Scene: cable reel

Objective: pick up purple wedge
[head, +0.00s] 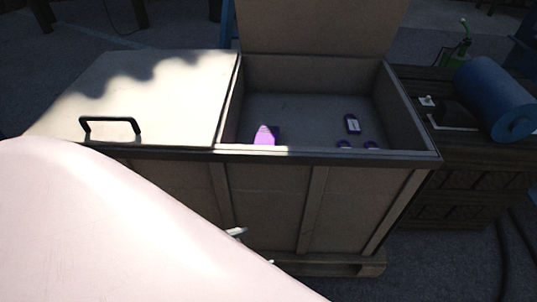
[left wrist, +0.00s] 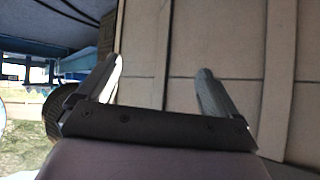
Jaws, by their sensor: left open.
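The purple wedge (head: 265,135) lies inside the open right half of a large wooden box, near the front wall, which hides its lower part. Part of it is brightly lit. My left gripper (head: 240,246) shows only as small tips past my pale arm, in front of the box and below its rim, apart from the wedge. In the left wrist view, the left gripper (left wrist: 165,85) has its two fingers spread with nothing between them, facing the box's panelled side. The wedge is not in the left wrist view. My right gripper is not in view.
The box (head: 320,157) has a raised lid (head: 320,25) behind its opening and a closed lid with a black handle (head: 110,120) at left. Small dark purple items (head: 352,124) lie inside at right. A blue cylinder (head: 497,97) rests on a dark crate at right.

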